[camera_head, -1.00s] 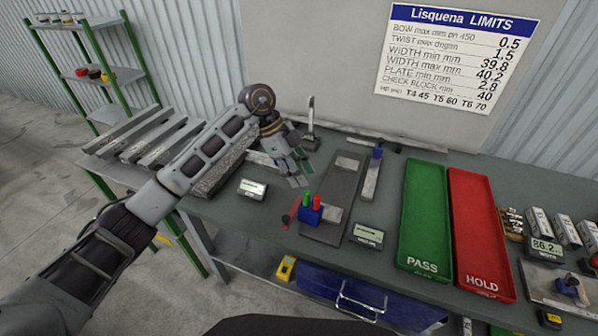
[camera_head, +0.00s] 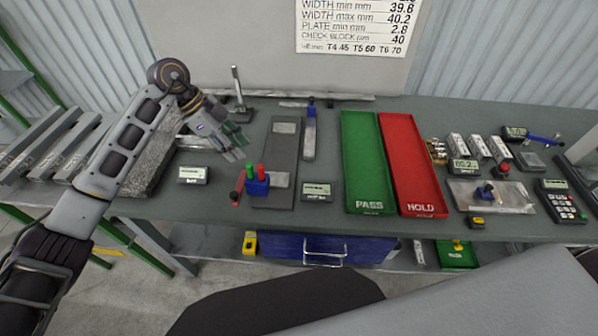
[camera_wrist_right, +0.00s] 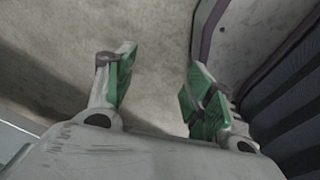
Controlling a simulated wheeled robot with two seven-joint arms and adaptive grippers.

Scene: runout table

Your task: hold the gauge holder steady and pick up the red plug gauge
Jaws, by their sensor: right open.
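The gauge holder (camera_head: 257,186) is a small blue block on the table, at the front end of a grey plate. The red plug gauge (camera_head: 261,171) stands upright in it, to the right of a green plug gauge (camera_head: 249,172). My left gripper (camera_head: 236,150) hangs above the table, behind and to the left of the holder, and is apart from it. Its green fingertips point down toward the front right; whether they are open is too small to tell. My right gripper (camera_wrist_right: 158,85) shows only in the right wrist view, open and empty above a bare grey floor.
A green PASS tray (camera_head: 370,165) and a red HOLD tray (camera_head: 414,170) lie right of the plate. Small displays stand left (camera_head: 193,175) and right (camera_head: 317,190) of the holder. A red-handled tool (camera_head: 237,189) lies close to the holder's left. Grey bars lie at far left.

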